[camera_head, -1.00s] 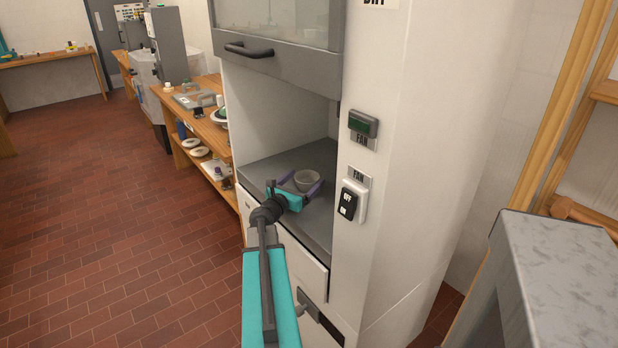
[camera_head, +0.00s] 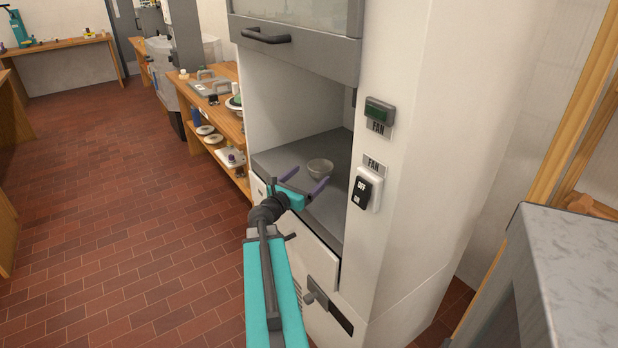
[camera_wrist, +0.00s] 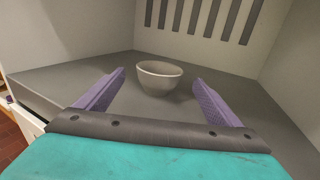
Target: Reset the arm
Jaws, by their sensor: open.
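My gripper (camera_head: 305,181) is open and empty at the front edge of the cabinet's opening. Its two purple fingers also show in the wrist view (camera_wrist: 160,90), spread wide. A small grey bowl (camera_head: 320,168) stands upright on the dark grey work surface (camera_head: 283,160) inside the cabinet. In the wrist view the bowl (camera_wrist: 160,77) is beyond the fingertips, centred between them and apart from them.
The cabinet's raised sash (camera_head: 300,40) with a black handle is above the opening. A fan switch (camera_head: 366,190) is on the post at right. A grey-topped block (camera_head: 580,250) stands at lower right. A wooden shelf table (camera_head: 215,110) is at left. Tiled floor at left is clear.

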